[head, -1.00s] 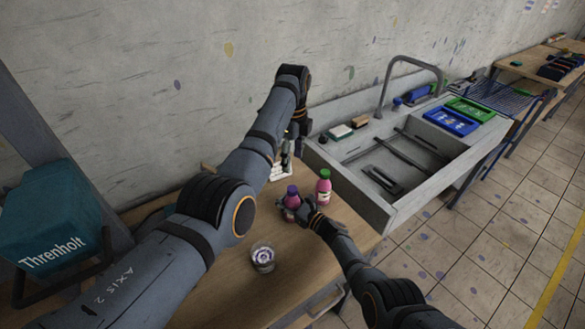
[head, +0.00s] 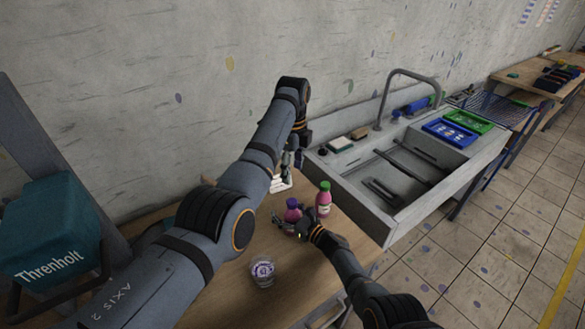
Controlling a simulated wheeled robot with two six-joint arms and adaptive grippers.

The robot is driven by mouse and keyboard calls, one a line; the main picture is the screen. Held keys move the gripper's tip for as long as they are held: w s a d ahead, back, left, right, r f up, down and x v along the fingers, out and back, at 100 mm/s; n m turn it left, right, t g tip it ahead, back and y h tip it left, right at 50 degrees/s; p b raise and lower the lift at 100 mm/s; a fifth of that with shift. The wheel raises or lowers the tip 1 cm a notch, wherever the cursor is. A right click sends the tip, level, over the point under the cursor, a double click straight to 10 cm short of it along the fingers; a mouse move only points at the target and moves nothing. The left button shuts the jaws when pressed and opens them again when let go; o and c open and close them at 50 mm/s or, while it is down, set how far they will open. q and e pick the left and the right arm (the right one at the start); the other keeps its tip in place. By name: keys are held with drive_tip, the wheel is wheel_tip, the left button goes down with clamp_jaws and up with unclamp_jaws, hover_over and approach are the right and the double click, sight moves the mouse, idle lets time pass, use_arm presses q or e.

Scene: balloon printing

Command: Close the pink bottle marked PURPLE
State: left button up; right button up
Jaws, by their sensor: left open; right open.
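A pink bottle with a purple cap (head: 291,213) stands upright on the wooden table (head: 215,288). The cap sits on its top; I cannot tell how tightly. A second pink bottle with a green cap (head: 323,199) stands upright just to its right. My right gripper (head: 296,232) is open at the purple-capped bottle, its fingers low around or beside it; contact is unclear. My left gripper (head: 286,172) is open and points down above the back of the table, behind the bottles. No label text on the bottles is readable.
A clear jar with a purple-marked top (head: 263,272) stands on the table in front of the bottles. A white item (head: 280,184) lies under my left gripper. A concrete sink (head: 400,165) adjoins the table on the right. A teal Threnholt box (head: 45,232) is at left.

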drive_tip(key=v, duration=1.2)
